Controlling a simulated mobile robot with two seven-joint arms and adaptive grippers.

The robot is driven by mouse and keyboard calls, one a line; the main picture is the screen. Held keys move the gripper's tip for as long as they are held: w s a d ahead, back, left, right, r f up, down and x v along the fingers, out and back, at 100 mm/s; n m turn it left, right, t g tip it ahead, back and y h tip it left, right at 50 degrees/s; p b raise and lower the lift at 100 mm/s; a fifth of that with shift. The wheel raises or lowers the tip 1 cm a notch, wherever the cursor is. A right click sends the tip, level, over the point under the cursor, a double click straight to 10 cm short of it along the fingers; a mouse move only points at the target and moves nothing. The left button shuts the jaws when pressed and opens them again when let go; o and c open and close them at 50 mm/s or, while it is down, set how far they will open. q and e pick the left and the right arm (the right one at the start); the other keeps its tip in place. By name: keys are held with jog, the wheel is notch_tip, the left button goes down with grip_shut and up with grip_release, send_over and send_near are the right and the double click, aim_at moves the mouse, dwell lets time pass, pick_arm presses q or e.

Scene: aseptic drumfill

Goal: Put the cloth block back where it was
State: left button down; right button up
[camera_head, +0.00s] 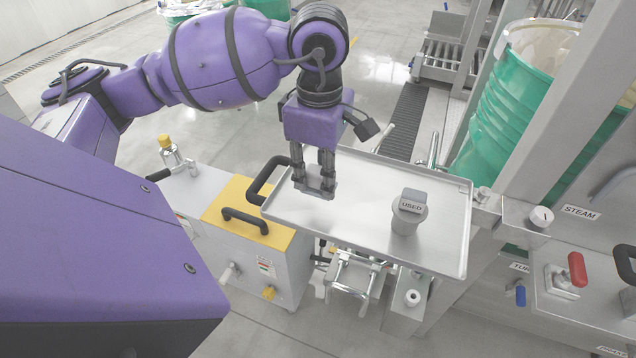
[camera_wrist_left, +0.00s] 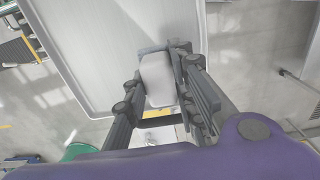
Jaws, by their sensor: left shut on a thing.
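My left gripper (camera_head: 314,184) points down over the left part of the metal tray (camera_head: 365,205). Its two fingers are shut on the cloth block (camera_wrist_left: 157,80), a pale block that shows clearly between the fingers in the left wrist view. In the head view the fingers mostly hide the block. I cannot tell for sure whether the block touches the tray. My right gripper is in neither view.
A grey cup (camera_head: 405,218) labelled USED stands on the tray's right side, with a grey block-like top showing. A black handle (camera_head: 268,180) rises by the tray's left edge. Green drums (camera_head: 505,115) and a panel with red and blue handles stand at right.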

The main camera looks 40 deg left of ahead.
aim_at(318, 186)
pick_arm(q)
jog(key=shift+w+a+f, duration=0.1)
jog(key=shift+a+f, duration=0.05)
jog(key=shift+f, duration=0.1)
jog(key=f, duration=0.3)
jog(key=shift+w+a+f, duration=0.2)
jog(key=shift+w+f, duration=0.05)
jog(key=shift+f, duration=0.1)
jog(key=shift+f, duration=0.2)
jog(key=c, duration=1.9)
grip_release()
jog(key=shift+f, duration=0.1)
jog(key=o, duration=0.4)
jog(key=shift+o, duration=0.2)
